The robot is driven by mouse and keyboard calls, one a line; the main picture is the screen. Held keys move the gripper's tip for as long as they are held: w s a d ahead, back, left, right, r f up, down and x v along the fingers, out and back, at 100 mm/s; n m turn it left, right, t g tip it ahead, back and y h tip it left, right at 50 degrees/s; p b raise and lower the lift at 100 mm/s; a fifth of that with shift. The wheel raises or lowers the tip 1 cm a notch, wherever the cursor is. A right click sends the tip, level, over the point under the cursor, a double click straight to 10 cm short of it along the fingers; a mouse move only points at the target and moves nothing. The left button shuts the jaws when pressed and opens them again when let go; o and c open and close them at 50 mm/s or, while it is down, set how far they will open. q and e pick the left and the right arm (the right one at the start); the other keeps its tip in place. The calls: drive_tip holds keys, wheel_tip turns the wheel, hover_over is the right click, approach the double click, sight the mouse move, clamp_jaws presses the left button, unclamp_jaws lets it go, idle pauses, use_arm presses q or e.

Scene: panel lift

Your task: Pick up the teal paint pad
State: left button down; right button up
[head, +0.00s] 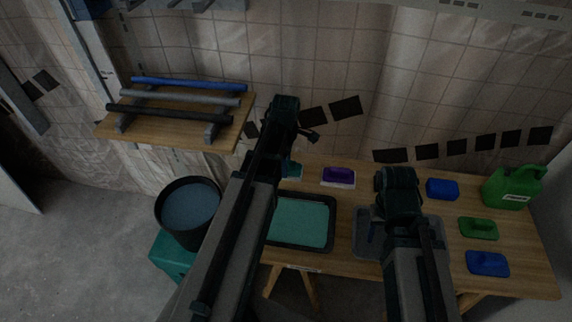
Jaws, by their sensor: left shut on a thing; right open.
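The teal paint pad (293,171) shows in the head view as a small teal and pale patch at the back of the wooden table, just right of my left arm. My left gripper (277,168) is at the pad and shut on it; my own arm hides most of the jaws and part of the pad. I cannot tell whether the pad is clear of the table. My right gripper (398,226) is open above the grey tray (362,246), and its fingers are largely hidden by my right arm.
A black tray of teal paint (331,225) lies between my arms. A purple pad (338,176) is behind it. Blue and green pads (478,228) and a green jug (512,188) stand right. A dark bucket (166,207) and a shelf with rollers (103,130) are left.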

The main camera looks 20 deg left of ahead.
use_arm(q)
wheel_tip(320, 180, up, 10)
drive_tip(key=p, duration=0.9)
drive_tip(key=shift+p, duration=0.3)
drive_tip(key=shift+f, duration=0.1)
drive_tip(key=c, duration=0.7)
unclamp_jaws()
drive_tip(key=c, duration=0.5)
drive_tip(key=shift+c, duration=0.2)
